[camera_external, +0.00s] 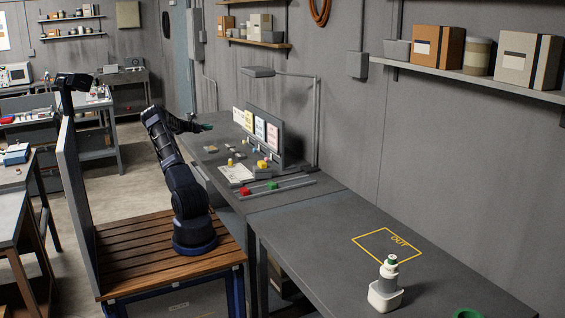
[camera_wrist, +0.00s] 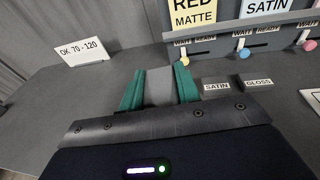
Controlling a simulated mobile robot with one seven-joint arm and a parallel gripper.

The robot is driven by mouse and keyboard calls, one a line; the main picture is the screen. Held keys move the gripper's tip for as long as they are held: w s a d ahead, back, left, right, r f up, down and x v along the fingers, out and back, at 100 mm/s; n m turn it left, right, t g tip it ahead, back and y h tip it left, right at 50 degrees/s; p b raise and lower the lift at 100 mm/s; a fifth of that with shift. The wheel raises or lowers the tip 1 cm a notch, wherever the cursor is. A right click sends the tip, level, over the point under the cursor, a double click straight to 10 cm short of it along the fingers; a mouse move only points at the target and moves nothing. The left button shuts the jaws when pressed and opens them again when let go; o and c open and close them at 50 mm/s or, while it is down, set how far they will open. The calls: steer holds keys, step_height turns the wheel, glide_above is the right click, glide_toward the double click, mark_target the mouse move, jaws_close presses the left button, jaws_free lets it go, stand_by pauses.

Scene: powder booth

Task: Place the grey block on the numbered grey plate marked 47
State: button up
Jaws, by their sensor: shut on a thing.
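My gripper (camera_wrist: 158,76) has green fingers, which are shut on a grey block (camera_wrist: 160,92) between them in the wrist view. In the external view my gripper (camera_external: 206,127) is over the back left part of the long grey bench, and the block cannot be made out there. I cannot find a plate with a readable 47 in either view. Small dark plates marked SATIN (camera_wrist: 216,87) and GLOSS (camera_wrist: 259,83) lie right of the fingers. The bench just below the gripper is hidden by the gripper body.
A white sign reading about "OK 70-120" (camera_wrist: 82,51) stands left. A panel with cards (camera_external: 262,132) and coloured knobs (camera_wrist: 244,53) stands at the back. Bare bench (camera_wrist: 55,100) shows left.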

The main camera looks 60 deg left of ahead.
mark_target(211, 148)
steer(key=r+n+y, duration=0.1)
steer(key=r, duration=0.1)
steer(key=w+a+r+n+y, duration=0.1)
steer(key=r, duration=0.1)
steer(key=r+n+g+y, duration=0.1)
steer(key=r+y, duration=0.1)
steer(key=shift+w+a+r, duration=0.25)
steer(key=shift+w+a, duration=0.05)
steer(key=shift+a, duration=0.05)
step_height(211, 148, down, 20)
steer(key=shift+r, duration=0.15)
steer(key=o, duration=1)
steer(key=shift+o, duration=0.2)
steer(key=v, duration=1.2)
